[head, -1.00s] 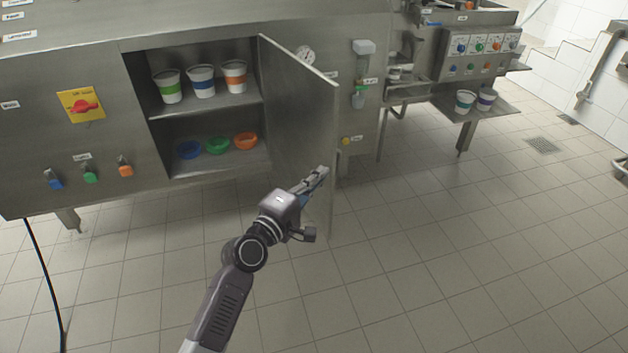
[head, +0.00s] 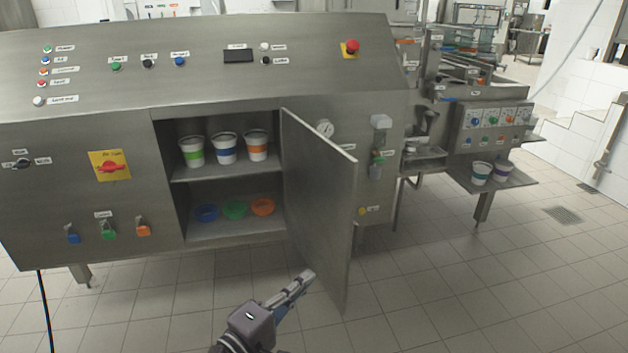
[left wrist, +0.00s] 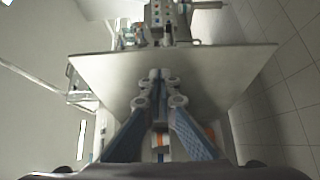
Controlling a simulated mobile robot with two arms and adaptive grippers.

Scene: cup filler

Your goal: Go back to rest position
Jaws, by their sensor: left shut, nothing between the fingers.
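My left gripper (head: 298,284) is shut and empty. In the head view it is low in the picture, just left of the lower part of the open cabinet door (head: 322,205). In the left wrist view the fingers (left wrist: 160,85) are together, with the metal door panel (left wrist: 215,75) filling the view behind them. I cannot tell whether they touch the door. My right gripper is in neither view.
Two cups (head: 482,172) stand on a side shelf at right. The tiled floor (head: 450,290) at right is clear.

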